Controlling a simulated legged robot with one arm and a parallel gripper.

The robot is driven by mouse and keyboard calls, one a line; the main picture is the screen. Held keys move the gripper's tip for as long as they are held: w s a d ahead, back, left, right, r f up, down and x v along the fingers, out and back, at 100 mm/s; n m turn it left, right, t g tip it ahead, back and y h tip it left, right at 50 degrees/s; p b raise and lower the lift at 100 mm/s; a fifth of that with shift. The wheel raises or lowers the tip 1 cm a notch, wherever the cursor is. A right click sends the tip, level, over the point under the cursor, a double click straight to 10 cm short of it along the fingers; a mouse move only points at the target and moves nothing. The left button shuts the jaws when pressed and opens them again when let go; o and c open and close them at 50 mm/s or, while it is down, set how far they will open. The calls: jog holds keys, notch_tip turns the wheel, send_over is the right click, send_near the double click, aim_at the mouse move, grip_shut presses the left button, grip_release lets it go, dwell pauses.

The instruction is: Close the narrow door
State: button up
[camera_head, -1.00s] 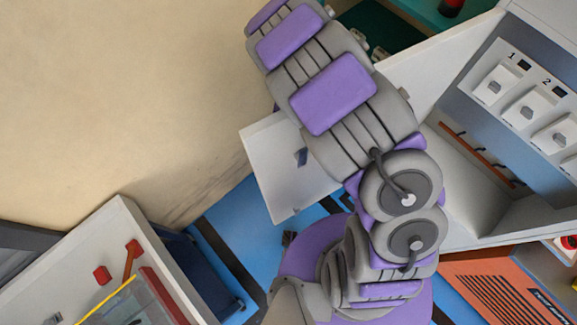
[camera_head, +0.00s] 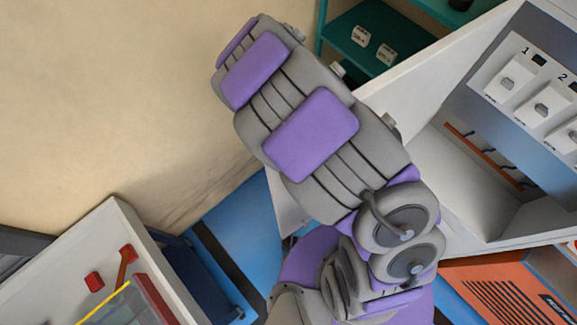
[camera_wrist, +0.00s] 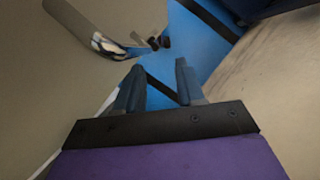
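A light grey door panel (camera_head: 287,207), which looks like the narrow door, is mostly hidden behind my arm in the head view; only a small part shows below the arm. It belongs near the open grey cabinet (camera_head: 470,190) on the right. In the wrist view my gripper (camera_wrist: 160,66) has its two dark fingers apart with nothing between them. A greyish flat surface (camera_wrist: 40,90) fills the left of that view, close to the left finger; I cannot tell whether it is the door or whether they touch. My gripper is hidden in the head view.
The cabinet holds numbered switches (camera_head: 508,82). A teal shelf (camera_head: 345,35) stands behind it. A white-topped bench (camera_head: 75,255) with red parts stands at lower left. The blue floor (camera_head: 240,215) is clear between bench and arm. A beige wall (camera_head: 110,90) is at left.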

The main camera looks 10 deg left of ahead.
jog(key=shift+a, duration=0.55)
jog(key=shift+c, duration=1.3)
jog(key=shift+d, duration=0.65)
grip_shut()
jog(key=shift+a, duration=0.1)
